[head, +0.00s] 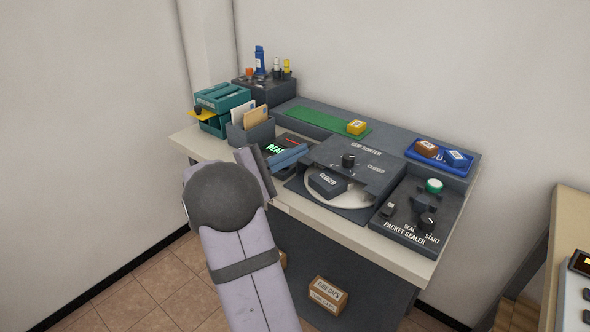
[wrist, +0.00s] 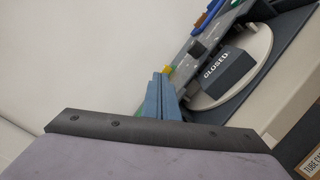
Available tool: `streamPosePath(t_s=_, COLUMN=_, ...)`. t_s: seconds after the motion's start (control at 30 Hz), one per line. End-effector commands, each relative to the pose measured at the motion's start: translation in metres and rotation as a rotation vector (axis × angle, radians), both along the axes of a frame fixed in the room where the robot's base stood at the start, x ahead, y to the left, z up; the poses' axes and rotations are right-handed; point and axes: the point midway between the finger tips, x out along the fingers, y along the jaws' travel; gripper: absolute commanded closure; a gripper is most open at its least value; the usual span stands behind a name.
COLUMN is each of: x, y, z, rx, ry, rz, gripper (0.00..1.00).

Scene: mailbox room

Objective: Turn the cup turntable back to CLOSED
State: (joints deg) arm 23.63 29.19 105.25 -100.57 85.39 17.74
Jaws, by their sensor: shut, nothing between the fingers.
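The cup turntable (head: 352,201) is a pale round disc set in the dark cup sorter (head: 372,162) on the bench. A dark block labelled CLOSED (head: 327,184) stands on the disc, toward its front left. The disc (wrist: 204,100) and the CLOSED block (wrist: 228,74) also show in the wrist view, to the upper right. A black knob (head: 348,160) sits on the sorter just behind the block. My gripper (head: 304,152) has blue-grey fingers shut together and empty. It is left of the sorter, apart from the block. The disc's back part is hidden under the sorter housing.
The packet sealer (head: 408,220) with a green button is to the right. A blue tray (head: 440,168) with small boxes and a green mat (head: 305,121) lie behind. A letter holder (head: 250,132) and teal rack (head: 222,100) stand at left. The lit display (head: 276,148) is partly hidden by my gripper.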

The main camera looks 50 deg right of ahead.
Motion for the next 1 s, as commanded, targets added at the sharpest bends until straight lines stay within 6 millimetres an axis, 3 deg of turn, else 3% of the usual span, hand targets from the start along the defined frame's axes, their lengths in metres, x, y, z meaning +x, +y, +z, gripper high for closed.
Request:
streamPosePath(t_s=0.03, x=0.012, y=0.010, z=-0.005, rx=-0.008, ry=-0.063, rz=-0.024, gripper=1.00)
streamPosePath(t_s=0.2, x=0.032, y=0.048, z=-0.032, rx=-0.047, ry=-0.280, rz=-0.133, gripper=1.00)
streamPosePath(t_s=0.47, x=0.044, y=0.091, z=-0.061, rx=-0.094, ry=-0.448, rz=-0.234, gripper=1.00)
streamPosePath(t_s=0.73, x=0.044, y=0.099, z=-0.067, rx=-0.105, ry=-0.478, rz=-0.256, gripper=1.00)
streamPosePath(t_s=1.0, x=0.036, y=0.084, z=-0.066, rx=-0.104, ry=-0.476, rz=-0.257, gripper=1.00)
